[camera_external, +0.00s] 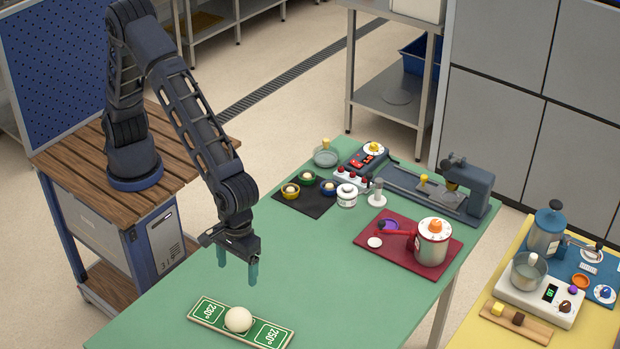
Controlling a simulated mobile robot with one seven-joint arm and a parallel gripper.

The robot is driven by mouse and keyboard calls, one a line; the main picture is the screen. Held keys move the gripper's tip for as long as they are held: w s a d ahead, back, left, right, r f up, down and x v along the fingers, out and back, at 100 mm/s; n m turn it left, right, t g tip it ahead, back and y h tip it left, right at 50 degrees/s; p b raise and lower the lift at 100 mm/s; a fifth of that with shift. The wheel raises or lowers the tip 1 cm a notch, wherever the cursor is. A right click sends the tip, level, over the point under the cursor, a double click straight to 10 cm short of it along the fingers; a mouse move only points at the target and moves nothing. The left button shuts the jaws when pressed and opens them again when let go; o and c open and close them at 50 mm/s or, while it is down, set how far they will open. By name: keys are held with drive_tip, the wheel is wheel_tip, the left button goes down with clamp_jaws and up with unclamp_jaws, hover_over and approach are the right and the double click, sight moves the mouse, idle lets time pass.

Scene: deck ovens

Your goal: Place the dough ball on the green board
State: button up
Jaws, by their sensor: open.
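A cream dough ball (238,319) rests on the middle of the green board (208,313), a flat strip with white markings reading 230° and 250° at its two ends. The board lies near the front edge of the green table. My gripper (237,270) hangs above the table, behind and above the ball, with its teal fingers pointing down and apart. It is open and empty, clear of the ball and the board.
A dark mat with small bowls (307,205) and a white jar (346,195) stand further back. A red tray (372,229) holds a pot (432,243). A grey device (465,190) stands at the back right. The table (320,270) is clear right of my gripper.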

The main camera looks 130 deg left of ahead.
drive_tip(key=s+a+r+m+t, duration=0.1)
drive_tip(key=s+a+r+m, duration=0.3)
drive_tip(key=s+a+r, duration=0.45)
drive_tip(key=s+a+r+m+t, duration=0.1)
drive_tip(key=s+a+r+m, duration=0.4)
drive_tip(key=s+r, duration=0.6)
drive_tip(key=s+a+m+t, duration=0.1)
drive_tip(key=s+a+m, duration=0.3)
drive_tip(key=s, duration=0.8)
drive_tip(key=s+a+r+m+t+y, duration=0.1)
drive_tip(key=s+a+m, duration=0.3)
drive_tip(key=s, duration=0.9)
drive_tip(key=shift+a+r+m, duration=0.15)
drive_tip(key=shift+a+m, duration=0.05)
drive_tip(key=shift+m, duration=0.2)
